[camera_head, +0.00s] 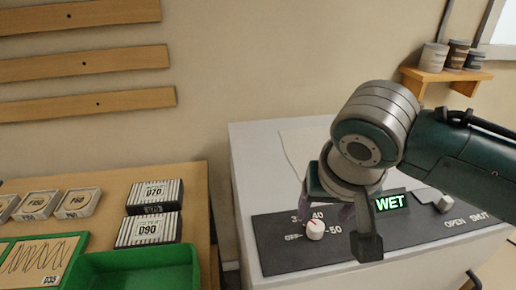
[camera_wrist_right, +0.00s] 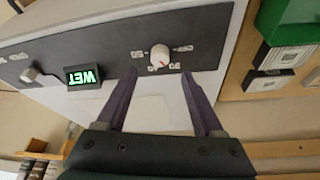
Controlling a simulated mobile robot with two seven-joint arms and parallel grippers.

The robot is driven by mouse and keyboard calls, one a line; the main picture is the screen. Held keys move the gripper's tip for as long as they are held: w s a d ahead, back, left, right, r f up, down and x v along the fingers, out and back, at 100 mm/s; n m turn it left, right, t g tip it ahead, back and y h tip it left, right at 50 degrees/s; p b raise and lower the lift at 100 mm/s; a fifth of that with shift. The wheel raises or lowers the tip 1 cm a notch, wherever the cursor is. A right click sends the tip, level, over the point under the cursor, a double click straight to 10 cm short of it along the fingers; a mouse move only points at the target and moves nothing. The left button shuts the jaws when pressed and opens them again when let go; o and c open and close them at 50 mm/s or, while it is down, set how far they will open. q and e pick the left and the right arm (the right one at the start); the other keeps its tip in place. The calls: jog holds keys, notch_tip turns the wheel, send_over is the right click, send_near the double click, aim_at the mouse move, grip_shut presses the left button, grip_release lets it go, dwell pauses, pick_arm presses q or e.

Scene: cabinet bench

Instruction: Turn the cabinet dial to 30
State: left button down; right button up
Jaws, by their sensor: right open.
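The cabinet dial (camera_head: 315,229) is a small white round knob on the dark panel, with the labels OFF, 30, 40 and 50 around it. It also shows in the right wrist view (camera_wrist_right: 159,56), where the panel appears upside down. My left gripper is not in view.
A green lit WET display (camera_head: 390,202) and an OPEN/SHUT knob (camera_head: 445,203) sit right of the dial. A wooden bench (camera_head: 195,197) at left holds a green tray (camera_head: 184,262) and boxes. A shelf with tins (camera_head: 440,77) is on the wall.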

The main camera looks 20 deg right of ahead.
jog(key=shift+v, duration=1.65)
jog(key=s+a+n+y, duration=0.3)
jog(key=s+n, duration=0.5)
jog(key=s, duration=0.9)
notch_tip(320, 180, up, 29)
jog(key=a+p, duration=0.1)
jog(key=p, duration=2.7)
jog(key=shift+h, duration=0.3)
